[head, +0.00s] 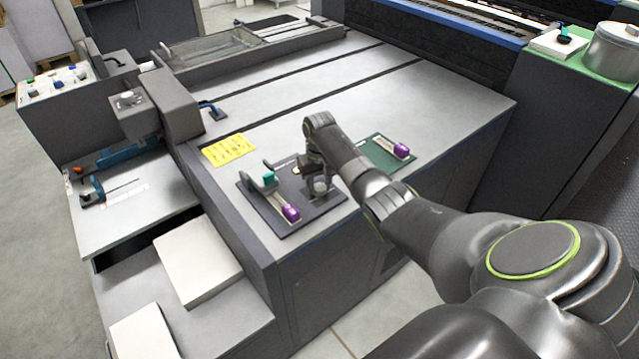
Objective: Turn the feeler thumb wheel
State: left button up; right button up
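My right arm reaches in from the right, and my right gripper (311,170) is over a dark plate (300,220) on the machine's grey top. A pale, rounded knob-like part (320,186) shows just beside and below the gripper. I cannot tell whether they touch. The fingertips are small and partly hidden by my wrist, so their opening is unclear. The plate also carries a bracket with a teal block (268,178) and a purple-ended lever (291,212). I cannot say for certain which part is the feeler thumb wheel. My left gripper is out of view.
A green plate (375,155) with a purple knob (402,150) lies right of my forearm. A yellow label (229,149) is to the left. A grey box with a pale knob (127,98) stands at the far left.

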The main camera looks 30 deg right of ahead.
jog(key=shift+c, duration=0.8)
jog(key=m+p, duration=0.2)
jog(key=p, duration=0.1)
jog(key=shift+r, duration=0.3)
jog(key=shift+m+p, duration=0.4)
jog(key=shift+m, duration=0.2)
jog(key=shift+f+m, duration=0.25)
jog(key=shift+m, duration=0.35)
jog(key=o, duration=1)
